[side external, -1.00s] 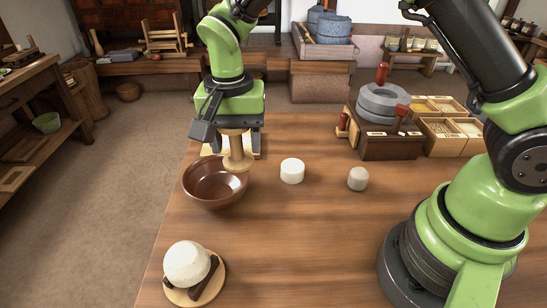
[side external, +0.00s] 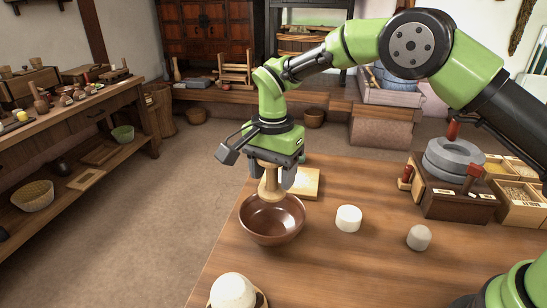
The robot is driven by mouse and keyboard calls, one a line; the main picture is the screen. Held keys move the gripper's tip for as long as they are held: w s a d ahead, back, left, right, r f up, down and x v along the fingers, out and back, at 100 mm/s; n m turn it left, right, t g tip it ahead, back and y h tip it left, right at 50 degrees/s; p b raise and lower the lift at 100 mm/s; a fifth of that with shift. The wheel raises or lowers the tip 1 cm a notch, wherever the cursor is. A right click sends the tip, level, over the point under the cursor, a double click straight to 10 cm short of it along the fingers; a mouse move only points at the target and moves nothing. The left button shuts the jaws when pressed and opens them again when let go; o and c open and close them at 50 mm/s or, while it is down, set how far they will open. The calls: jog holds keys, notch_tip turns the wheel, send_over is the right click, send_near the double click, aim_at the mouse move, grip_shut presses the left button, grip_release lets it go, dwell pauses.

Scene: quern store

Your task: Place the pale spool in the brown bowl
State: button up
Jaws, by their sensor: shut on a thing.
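The pale wooden spool (side external: 271,182) hangs upright from my gripper (side external: 271,167), which is shut on its upper part. The spool's lower end is over the brown bowl (side external: 284,238), at the bowl's far side in the picture. Whether the spool touches the bowl's inside I cannot tell. The bowl stands on the wooden table, and the part of its inside that shows is empty.
A white cylinder (side external: 348,218) and a small grey-beige domed piece (side external: 419,237) stand right of the bowl. A pale board (side external: 306,184) lies behind it. A white ball (side external: 232,291) sits at the front. A stone quern (side external: 453,160) stands at right. Bare table lies between.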

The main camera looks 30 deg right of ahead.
jog(key=shift+f, duration=3.3)
jog(key=o, duration=1)
jog(key=shift+r, duration=3.55)
